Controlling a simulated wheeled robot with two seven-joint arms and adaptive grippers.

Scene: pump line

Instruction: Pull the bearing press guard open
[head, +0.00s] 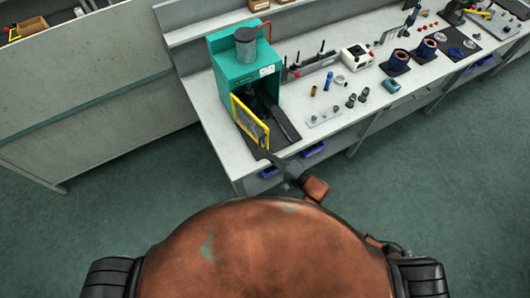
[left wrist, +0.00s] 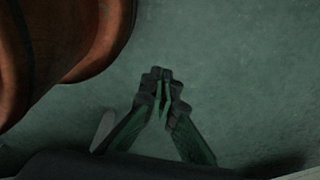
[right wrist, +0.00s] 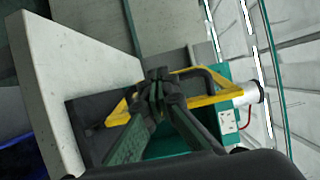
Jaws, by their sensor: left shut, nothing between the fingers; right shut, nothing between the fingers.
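The bearing press (head: 224,75) is a teal box with a grey cylinder on top, at the left end of the bench. Its yellow-framed guard (head: 237,109) stands swung out from the left side of the front, and the dark inside shows beside it. My right gripper (head: 266,155) is shut and empty at the guard's free outer end. In the right wrist view the closed fingertips (right wrist: 157,78) overlap the yellow frame (right wrist: 213,97) and its dark handle; I cannot tell whether they touch. My left gripper (left wrist: 163,78) is shut and empty above the floor, away from the press.
The floor in front is clear.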

